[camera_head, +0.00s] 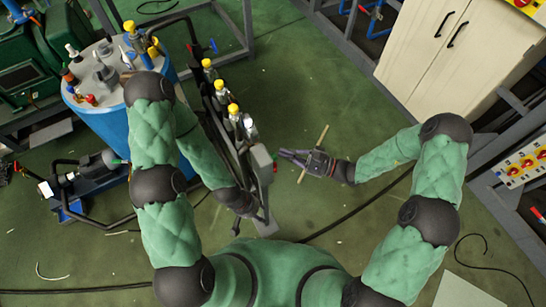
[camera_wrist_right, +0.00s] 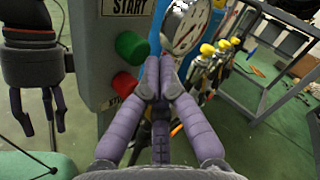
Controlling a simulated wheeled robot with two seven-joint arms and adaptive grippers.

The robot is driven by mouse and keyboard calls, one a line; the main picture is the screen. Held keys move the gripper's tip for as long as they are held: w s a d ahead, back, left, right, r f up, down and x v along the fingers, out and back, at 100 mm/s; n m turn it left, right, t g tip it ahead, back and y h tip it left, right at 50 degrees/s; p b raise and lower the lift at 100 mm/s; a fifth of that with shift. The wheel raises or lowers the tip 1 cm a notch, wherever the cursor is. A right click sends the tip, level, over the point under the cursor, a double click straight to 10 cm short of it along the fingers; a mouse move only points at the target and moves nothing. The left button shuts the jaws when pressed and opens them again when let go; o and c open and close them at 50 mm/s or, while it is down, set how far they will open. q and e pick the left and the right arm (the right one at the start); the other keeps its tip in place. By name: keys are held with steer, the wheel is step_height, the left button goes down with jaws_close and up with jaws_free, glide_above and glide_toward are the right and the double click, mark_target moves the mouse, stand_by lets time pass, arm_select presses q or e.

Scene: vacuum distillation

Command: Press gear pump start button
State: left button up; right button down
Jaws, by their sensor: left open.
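The grey control box (camera_head: 262,160) stands on a post in the middle of the head view. In the right wrist view its face (camera_wrist_right: 100,60) carries a green button (camera_wrist_right: 132,45) under the word START and a red button (camera_wrist_right: 125,85) below. My right gripper (camera_head: 283,153) is right of the box. Its fingertips (camera_wrist_right: 162,88) are together and empty, seen just right of the two buttons; contact cannot be told. My left gripper (camera_head: 263,219) is low beside the post. It shows open and empty in the right wrist view (camera_wrist_right: 40,125), left of the box.
A round gauge (camera_wrist_right: 185,25) is behind the box. Yellow-topped valves (camera_head: 220,85) line the frame beyond it. A blue drum (camera_head: 110,120) stands left, cream cabinets (camera_head: 430,50) right. A thin brown rod (camera_head: 322,135) crosses by my right gripper. The green floor between is largely open.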

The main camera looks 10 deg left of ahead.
steer(key=shift+a, duration=0.1)
stand_by(0.6)
steer(key=shift+s+a, duration=0.4)
steer(key=shift+a, duration=0.05)
stand_by(0.5)
steer(key=shift+w+d, duration=0.35)
steer(key=shift+d, duration=0.2)
steer(key=shift+w, duration=0.1)
steer(key=w+d, duration=0.1)
steer(key=d, duration=0.1)
steer(key=w+d+b, duration=0.1)
steer(key=w+d, duration=0.1)
steer(key=d, duration=0.1)
steer(key=shift+w, duration=0.2)
stand_by(0.4)
steer(key=shift+a, duration=0.1)
stand_by(0.6)
